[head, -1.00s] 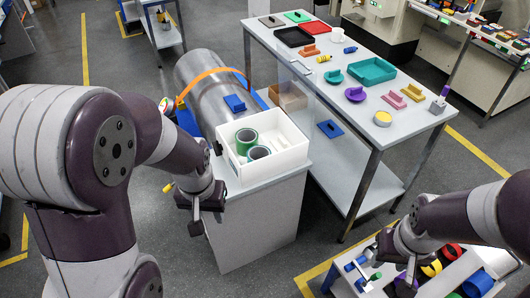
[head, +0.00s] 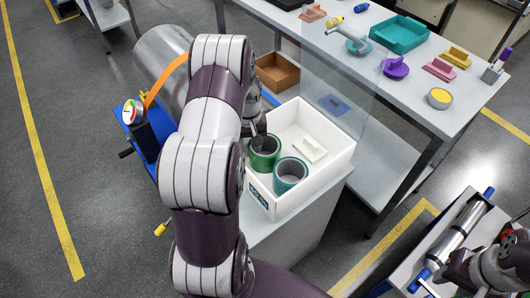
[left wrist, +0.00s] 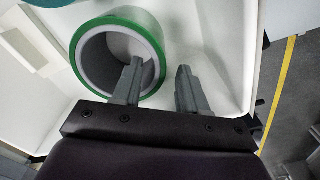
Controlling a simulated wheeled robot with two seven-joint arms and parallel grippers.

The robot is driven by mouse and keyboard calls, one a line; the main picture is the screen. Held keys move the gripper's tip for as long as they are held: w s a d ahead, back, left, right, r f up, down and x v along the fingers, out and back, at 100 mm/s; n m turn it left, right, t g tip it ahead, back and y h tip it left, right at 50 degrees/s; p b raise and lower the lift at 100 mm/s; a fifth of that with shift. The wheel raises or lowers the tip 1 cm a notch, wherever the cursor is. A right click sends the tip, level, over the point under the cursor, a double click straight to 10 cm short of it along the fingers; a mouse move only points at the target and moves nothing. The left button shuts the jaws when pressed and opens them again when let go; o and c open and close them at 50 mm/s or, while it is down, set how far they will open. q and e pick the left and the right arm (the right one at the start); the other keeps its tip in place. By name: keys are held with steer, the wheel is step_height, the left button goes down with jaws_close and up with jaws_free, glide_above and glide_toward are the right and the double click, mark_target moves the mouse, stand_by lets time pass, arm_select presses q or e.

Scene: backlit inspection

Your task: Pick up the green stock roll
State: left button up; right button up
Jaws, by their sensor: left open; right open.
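The green stock roll (head: 263,164) stands upright in the white bin (head: 335,163), at the bin's left side. In the left wrist view the green roll (left wrist: 84,42) shows a green outside and a pale grey core. My left gripper (head: 259,139) is open over it. In the left wrist view the gripper (left wrist: 158,82) has one finger over the roll's hollow and the other outside its right wall. I cannot tell how deep the fingers reach. My right gripper (head: 433,284) is at the lower right, away from the bin, with its fingers hardly visible.
A teal roll (head: 290,174) stands close beside the green one. A pale block (head: 310,149) lies in the bin. The bin walls are close around the rolls. A clear panel (head: 335,62) stands behind the bin. A metal roller (head: 459,233) lies at the right.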

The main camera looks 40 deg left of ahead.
arm_select(q)
steer(key=shift+d+f, duration=0.15)
steer(key=shift+f, duration=0.9)
steer(key=shift+a+f, duration=0.1)
steer(key=shift+a, duration=0.1)
steer(key=shift+d, duration=0.1)
jaws_close()
